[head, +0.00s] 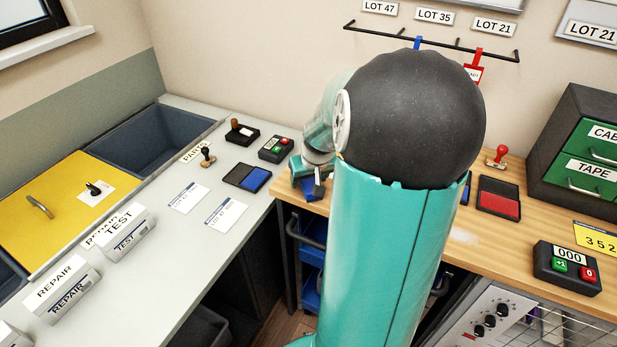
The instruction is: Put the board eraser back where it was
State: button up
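My gripper (309,182) is near the left end of the wooden counter (525,238), beside the corner where it meets the grey counter. It is small and partly behind my own arm, so I cannot tell whether it is open or shut. A small blue piece shows right at the gripper; I cannot tell whether it is held or lies on the counter, or whether it is the board eraser. I cannot make out the board eraser for certain anywhere; my arm hides the middle of the wooden counter.
The grey counter (230,262) bears stamps, a blue ink pad (247,177) and a counter box (276,148). On the wooden counter are a red ink pad (499,197), a red stamp (497,155) and another counter box (567,268). A hook rail (437,41) is on the wall.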

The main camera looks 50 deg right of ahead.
jog(key=shift+r, duration=0.1)
jog(key=v, duration=1.2)
